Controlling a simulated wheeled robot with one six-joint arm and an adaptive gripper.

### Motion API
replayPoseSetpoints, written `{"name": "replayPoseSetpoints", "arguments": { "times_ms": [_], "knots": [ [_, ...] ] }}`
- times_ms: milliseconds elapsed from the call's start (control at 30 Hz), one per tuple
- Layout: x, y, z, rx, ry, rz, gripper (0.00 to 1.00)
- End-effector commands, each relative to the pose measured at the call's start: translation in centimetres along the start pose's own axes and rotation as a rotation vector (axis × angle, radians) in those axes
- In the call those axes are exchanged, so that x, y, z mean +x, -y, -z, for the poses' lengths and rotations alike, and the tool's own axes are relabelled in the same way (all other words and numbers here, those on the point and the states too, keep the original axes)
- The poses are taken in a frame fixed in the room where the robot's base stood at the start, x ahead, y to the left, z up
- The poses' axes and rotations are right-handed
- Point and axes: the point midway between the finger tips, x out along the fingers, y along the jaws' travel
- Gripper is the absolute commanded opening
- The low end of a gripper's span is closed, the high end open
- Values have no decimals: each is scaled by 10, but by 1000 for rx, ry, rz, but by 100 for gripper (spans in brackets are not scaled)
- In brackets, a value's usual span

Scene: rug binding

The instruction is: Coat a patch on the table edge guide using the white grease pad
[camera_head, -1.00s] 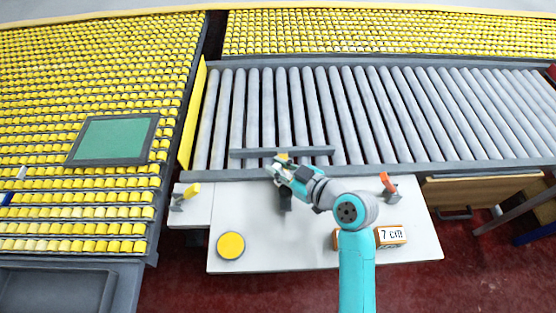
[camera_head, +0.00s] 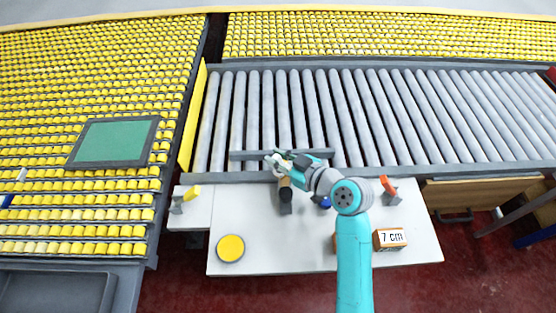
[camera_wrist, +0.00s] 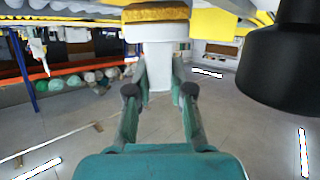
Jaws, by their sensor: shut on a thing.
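In the wrist view my gripper (camera_wrist: 160,84) is shut on the white grease pad (camera_wrist: 157,33), gripping its white stem. The pad has a wide white head with a yellow-brown layer on its outer face. In the head view my gripper (camera_head: 276,161) is over the near edge of the roller conveyor, at the left half of the table edge guide (camera_head: 246,155), a long dark grey bar. The gripper covers part of the bar. I cannot tell whether the pad touches it, and the pad is hard to make out in the head view.
The white table (camera_head: 300,246) bears a yellow round disc (camera_head: 231,248), a "7 cm" block (camera_head: 390,238), a dark cylinder with a tan top (camera_head: 285,188) and a blue item (camera_head: 326,202). Yellow (camera_head: 192,192) and orange (camera_head: 388,185) pieces flank it. The table's front middle is clear.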

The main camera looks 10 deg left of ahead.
Motion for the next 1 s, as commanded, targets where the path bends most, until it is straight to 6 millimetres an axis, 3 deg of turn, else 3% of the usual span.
{"name": "replayPoseSetpoints", "arguments": {
  "times_ms": [167,800,1000],
  "knots": [
    [-1,0,3,-1,-1,0,0],
    [-18,-5,52,-2,-1,-1,0],
    [-20,-5,57,0,0,0,0]
  ]
}}
